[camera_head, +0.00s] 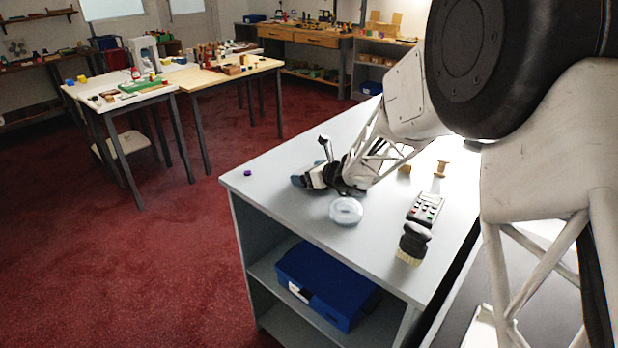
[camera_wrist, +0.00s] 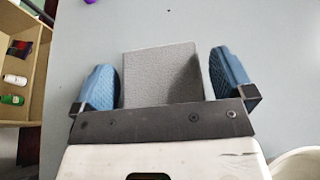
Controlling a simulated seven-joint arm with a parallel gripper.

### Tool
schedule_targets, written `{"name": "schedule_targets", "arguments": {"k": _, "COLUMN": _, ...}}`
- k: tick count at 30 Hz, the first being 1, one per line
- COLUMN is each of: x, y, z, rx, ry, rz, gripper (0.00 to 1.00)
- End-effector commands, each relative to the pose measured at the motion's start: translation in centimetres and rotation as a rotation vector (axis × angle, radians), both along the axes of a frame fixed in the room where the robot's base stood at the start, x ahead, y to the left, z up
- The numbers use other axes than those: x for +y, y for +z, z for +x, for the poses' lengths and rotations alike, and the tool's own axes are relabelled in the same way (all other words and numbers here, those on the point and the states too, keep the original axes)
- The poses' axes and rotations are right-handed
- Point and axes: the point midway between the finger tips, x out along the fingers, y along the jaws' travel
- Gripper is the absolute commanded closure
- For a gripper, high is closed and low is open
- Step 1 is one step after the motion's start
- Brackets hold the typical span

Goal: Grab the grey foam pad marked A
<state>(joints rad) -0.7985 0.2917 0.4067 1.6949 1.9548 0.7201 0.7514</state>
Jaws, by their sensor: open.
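My gripper (camera_wrist: 163,80) is open, with its two blue textured fingers apart. A grey block-like pad (camera_wrist: 160,74) stands between the fingers in the wrist view, with a narrow gap visible on each side. Its lower part is hidden behind the dark gripper bar. No letter A shows on the face I see.
A round whitish dish (camera_head: 346,211) sits close to my gripper. A card terminal (camera_head: 426,208), a dark-handled brush (camera_head: 412,243) and a wooden spool (camera_head: 441,170) lie to the right. A small purple object (camera_head: 247,173) is near the left edge. The counter between it and my gripper is clear.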

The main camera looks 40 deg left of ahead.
Motion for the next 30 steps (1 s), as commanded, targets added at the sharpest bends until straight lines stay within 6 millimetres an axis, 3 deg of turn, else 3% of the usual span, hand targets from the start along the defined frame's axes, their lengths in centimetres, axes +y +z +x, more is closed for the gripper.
{"name": "schedule_targets", "arguments": {"k": 13, "x": -0.03, "y": 0.01, "z": 0.01, "rx": 0.000, "ry": 0.000, "rz": 0.000, "gripper": 0.00}}
{"name": "schedule_targets", "arguments": {"k": 22, "x": -0.03, "y": 0.01, "z": 0.01, "rx": 0.000, "ry": 0.000, "rz": 0.000, "gripper": 0.44}}
{"name": "schedule_targets", "arguments": {"k": 30, "x": -0.03, "y": 0.12, "z": 0.01, "rx": 0.000, "ry": 0.000, "rz": 0.000, "gripper": 0.44}}
